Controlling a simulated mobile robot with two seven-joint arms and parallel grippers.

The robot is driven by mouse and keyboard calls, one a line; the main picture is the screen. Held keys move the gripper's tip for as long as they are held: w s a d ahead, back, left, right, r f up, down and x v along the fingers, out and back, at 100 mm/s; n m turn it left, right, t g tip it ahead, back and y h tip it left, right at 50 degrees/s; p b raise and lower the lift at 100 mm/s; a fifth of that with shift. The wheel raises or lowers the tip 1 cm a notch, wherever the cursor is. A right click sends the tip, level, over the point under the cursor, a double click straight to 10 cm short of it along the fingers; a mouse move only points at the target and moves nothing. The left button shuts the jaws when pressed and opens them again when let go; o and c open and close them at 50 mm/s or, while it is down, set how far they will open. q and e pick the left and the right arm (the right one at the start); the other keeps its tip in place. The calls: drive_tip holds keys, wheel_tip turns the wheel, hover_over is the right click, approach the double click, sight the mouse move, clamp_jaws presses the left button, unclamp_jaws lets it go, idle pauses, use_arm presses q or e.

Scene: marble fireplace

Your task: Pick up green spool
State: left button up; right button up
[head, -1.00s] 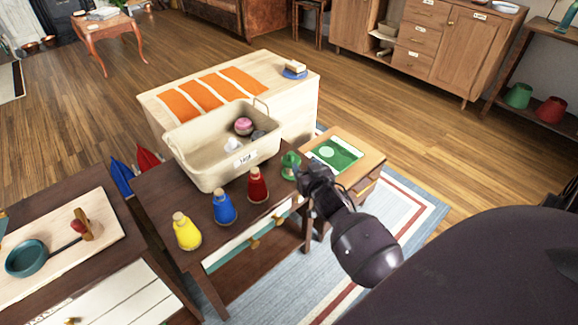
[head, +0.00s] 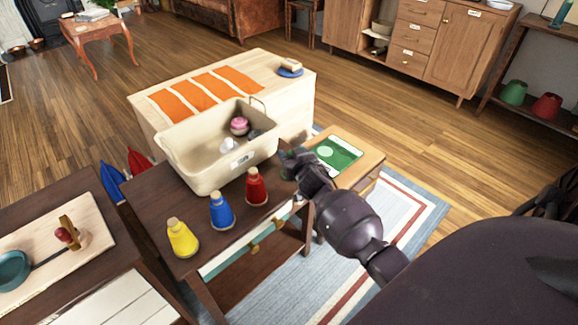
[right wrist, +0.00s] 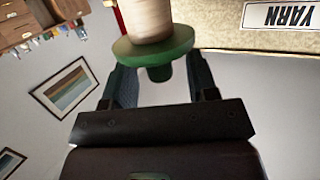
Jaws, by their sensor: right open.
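The green spool (right wrist: 153,50) is close in front of my right gripper in the right wrist view, with a wide green rim, a narrower green end and a pale section. My right gripper (right wrist: 161,75) is open, with one finger on each side of the narrow green end. Gaps show between the fingers and that end. In the head view my right gripper (head: 287,160) is at the right end of the dark table (head: 165,195), and it hides most of the spool. My left gripper is not in view.
A beige bin (head: 205,175), labelled YARN in the wrist view (right wrist: 285,14), stands beside the gripper. Red (head: 256,188), blue (head: 221,212) and yellow (head: 182,240) spools stand along the front edge. A small table with a green card (head: 338,154) is to the right.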

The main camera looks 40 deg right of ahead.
drive_tip(key=c, duration=0.6)
clamp_jaws()
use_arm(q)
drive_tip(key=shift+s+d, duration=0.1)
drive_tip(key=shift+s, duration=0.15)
use_arm(e)
drive_tip(key=shift+r, duration=0.15)
